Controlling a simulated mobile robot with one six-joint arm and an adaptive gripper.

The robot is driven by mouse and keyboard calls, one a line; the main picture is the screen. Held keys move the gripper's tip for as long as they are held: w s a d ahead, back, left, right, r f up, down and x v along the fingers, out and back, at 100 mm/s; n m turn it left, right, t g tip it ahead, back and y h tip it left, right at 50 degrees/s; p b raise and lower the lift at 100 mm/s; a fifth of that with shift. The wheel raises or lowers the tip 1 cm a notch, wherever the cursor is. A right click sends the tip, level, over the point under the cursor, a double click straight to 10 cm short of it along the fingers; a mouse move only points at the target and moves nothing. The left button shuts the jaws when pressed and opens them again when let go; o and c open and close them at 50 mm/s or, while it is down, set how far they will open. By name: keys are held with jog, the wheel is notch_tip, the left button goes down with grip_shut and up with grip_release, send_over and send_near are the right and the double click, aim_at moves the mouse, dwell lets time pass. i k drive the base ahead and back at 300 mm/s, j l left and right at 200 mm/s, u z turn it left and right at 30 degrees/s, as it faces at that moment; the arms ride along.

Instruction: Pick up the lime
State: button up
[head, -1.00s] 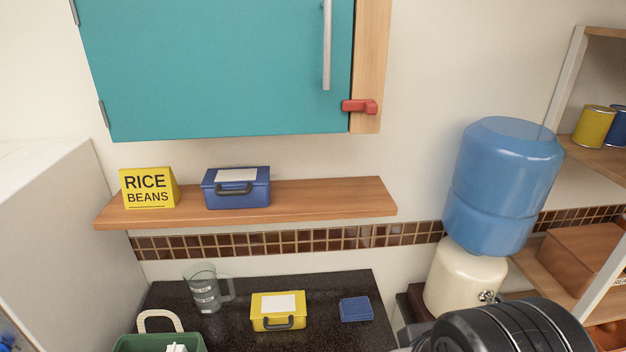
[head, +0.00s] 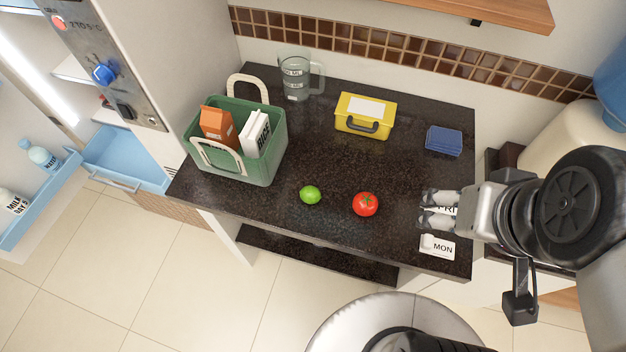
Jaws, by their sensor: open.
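The lime (head: 310,195) is a small green fruit lying on the dark speckled counter (head: 330,150), near its front edge, in the head view. My gripper (head: 422,207) is at the right side of the counter, its fingers pointing left, open and with nothing seen between them except a white label behind. It is well to the right of the lime, with a red tomato (head: 365,204) between the two. The gripper's height above the counter is hard to tell.
A green basket (head: 262,165) with cartons stands left of the lime. A measuring jug (head: 295,78), yellow box (head: 364,115) and blue block (head: 444,141) sit toward the back. A MON label card (head: 437,247) lies near the right front. The counter's middle is clear.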

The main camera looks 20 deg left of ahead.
aim_at(310, 194)
jog(key=i+j+u, duration=0.15)
jog(key=u, duration=1.5)
